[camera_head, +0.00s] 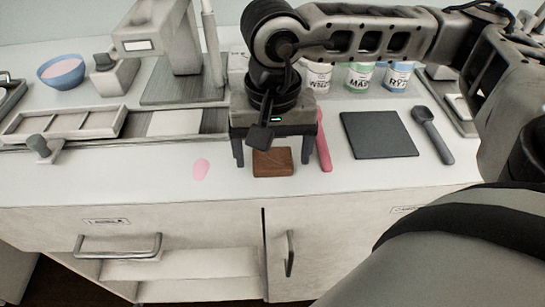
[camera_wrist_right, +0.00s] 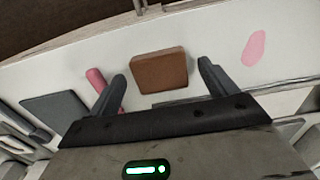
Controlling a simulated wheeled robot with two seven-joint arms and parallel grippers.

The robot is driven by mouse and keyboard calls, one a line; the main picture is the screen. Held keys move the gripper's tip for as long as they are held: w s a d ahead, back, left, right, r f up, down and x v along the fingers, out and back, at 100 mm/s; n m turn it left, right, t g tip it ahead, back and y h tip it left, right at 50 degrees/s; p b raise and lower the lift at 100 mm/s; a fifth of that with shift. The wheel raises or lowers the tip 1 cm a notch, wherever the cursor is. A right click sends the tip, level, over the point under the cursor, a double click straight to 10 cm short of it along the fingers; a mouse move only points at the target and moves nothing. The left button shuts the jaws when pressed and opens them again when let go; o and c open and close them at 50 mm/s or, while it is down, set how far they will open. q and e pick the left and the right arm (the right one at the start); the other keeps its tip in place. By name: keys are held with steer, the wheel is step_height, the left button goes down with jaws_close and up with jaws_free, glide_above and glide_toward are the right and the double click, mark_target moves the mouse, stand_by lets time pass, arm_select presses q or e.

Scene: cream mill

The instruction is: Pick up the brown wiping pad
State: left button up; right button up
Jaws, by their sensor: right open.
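The brown wiping pad (camera_head: 273,163) lies flat on the white counter near its front edge. In the right wrist view the pad (camera_wrist_right: 160,71) sits just beyond the fingertips, between the lines of the two fingers. My right gripper (camera_head: 273,161) is open and points down over the pad, one finger to each side of it in the head view. It holds nothing; the wrist view shows the same open fingers (camera_wrist_right: 163,72). I cannot tell the exact height of the fingertips above the counter. My left gripper is not in view.
A pink-red handled tool (camera_head: 323,147) lies close to the right finger. A pink smear (camera_head: 201,169) is left of the pad. A dark square mat (camera_head: 378,134) and a grey scoop (camera_head: 434,135) lie to the right. Labelled jars (camera_head: 359,78) stand behind. A tray (camera_head: 64,124) is at left.

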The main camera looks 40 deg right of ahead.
steer(key=c, duration=1.1)
steer(key=shift+o, duration=0.2)
steer(key=shift+r, duration=0.1)
steer(key=shift+r, duration=0.5)
steer(key=w+a+r+b, duration=0.1)
steer(key=w+a+r, duration=0.1)
steer(key=a+r, duration=1)
steer(key=shift+a+b, duration=0.35)
steer(key=shift+a, duration=0.6)
